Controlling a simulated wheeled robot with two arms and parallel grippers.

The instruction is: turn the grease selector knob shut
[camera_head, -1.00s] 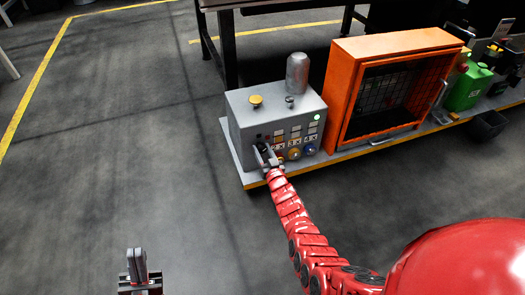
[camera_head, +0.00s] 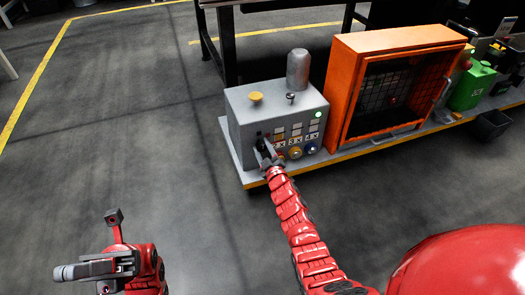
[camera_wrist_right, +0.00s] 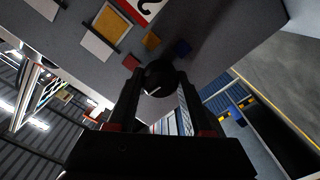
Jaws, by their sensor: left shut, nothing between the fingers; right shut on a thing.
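The grease selector knob (camera_wrist_right: 158,78) is round and black with a short white pointer line, seen slanting in the right wrist view. It sits on the front panel of the grey box (camera_head: 240,128). My right gripper (camera_wrist_right: 160,92) is shut on the knob, one finger on each side. In the head view my right gripper (camera_head: 265,151) is at the lower left of the box front and mostly hides the knob. My left gripper (camera_head: 66,272) is shut and empty, low at the left over bare floor, its fingers pointing left.
Small red, orange and blue squares surround the knob. The box carries a yellow button (camera_head: 255,97), a grey cylinder (camera_head: 298,70) and a lit green lamp (camera_head: 318,114). An orange caged frame (camera_head: 345,90) stands to its right. Floor at left is clear.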

